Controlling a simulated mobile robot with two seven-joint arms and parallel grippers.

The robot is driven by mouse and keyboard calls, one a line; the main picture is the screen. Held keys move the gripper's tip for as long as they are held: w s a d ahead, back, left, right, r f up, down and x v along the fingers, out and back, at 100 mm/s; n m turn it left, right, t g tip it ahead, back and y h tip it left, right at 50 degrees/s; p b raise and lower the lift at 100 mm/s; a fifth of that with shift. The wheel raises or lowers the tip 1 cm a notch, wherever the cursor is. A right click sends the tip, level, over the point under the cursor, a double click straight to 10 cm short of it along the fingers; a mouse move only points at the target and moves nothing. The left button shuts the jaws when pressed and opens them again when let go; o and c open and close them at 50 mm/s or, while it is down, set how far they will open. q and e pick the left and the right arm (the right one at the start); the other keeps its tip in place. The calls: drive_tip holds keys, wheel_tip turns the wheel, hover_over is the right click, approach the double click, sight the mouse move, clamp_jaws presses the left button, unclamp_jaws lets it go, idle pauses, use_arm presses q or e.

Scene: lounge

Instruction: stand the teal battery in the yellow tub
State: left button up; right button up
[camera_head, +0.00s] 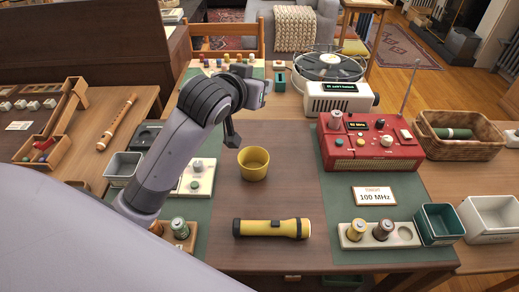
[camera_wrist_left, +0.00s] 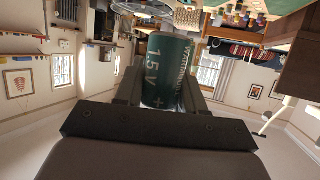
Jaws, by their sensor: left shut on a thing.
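The teal battery (camera_wrist_left: 170,70) is between the fingers of my left gripper (camera_wrist_left: 168,85) in the left wrist view. Its "1.5 V" print and a plus mark face the camera. In the head view my left arm reaches in from the left, with its wrist above and behind the yellow tub (camera_head: 253,173); I cannot make out the battery there. The tub stands upright on the table's brown middle strip, and its visible inside looks empty. The gripper is apart from the tub. My right gripper is not in view.
A yellow flashlight (camera_head: 271,228) lies in front of the tub. A cream tray (camera_head: 408,238) holds cylinders at front right. The table around the tub is mostly clear.

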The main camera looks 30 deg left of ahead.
use_arm(q)
wheel_tip(320, 180, down, 16)
drive_tip(key=b, duration=0.2)
drive_tip(key=shift+f, duration=0.55)
drive_tip(key=o, duration=1.1)
drive_tip(key=shift+r, duration=0.1)
drive_tip(key=v, duration=1.2)
drive_tip(key=shift+s+r+p, duration=0.1)
drive_tip(key=shift+r+p, duration=0.2)
drive_tip(key=shift+r, duration=0.15)
